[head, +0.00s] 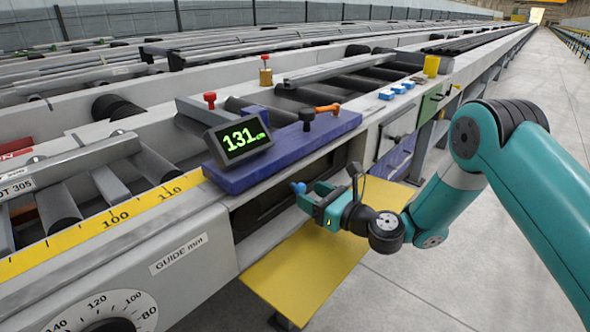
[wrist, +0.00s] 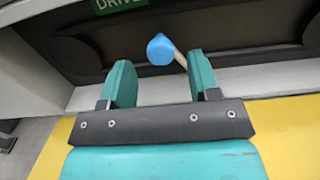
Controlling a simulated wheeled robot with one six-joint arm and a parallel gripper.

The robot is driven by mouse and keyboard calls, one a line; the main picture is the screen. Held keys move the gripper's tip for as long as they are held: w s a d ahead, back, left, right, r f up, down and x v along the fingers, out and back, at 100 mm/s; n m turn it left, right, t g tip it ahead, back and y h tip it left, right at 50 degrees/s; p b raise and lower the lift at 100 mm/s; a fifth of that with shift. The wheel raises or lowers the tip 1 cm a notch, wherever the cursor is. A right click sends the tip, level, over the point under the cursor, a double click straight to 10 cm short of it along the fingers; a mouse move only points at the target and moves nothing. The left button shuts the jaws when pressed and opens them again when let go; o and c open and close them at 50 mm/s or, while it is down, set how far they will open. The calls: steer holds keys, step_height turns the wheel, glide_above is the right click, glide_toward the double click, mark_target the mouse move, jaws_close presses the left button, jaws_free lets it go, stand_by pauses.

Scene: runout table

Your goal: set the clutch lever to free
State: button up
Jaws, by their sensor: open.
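A lever with a blue knob (head: 298,187) stands out from the dark recess in the table's front side, under the blue carriage. In the wrist view the blue knob (wrist: 160,49) shows just beyond and between the fingertips, with a pale rod running from it down to the right, partly behind the right finger. My gripper (head: 312,194) is open in front of the recess; in the wrist view its two teal fingers (wrist: 161,78) stand apart with nothing between them. I cannot tell whether a finger touches the rod. A green label (wrist: 118,4), partly cut off, reads "DRIV" above the recess.
The aisle at right is clear.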

mark_target(303, 190)
steer(key=b+x, duration=0.1)
steer(key=x, duration=0.3)
steer(key=shift+w+a, duration=0.65)
steer(key=shift+a, duration=0.05)
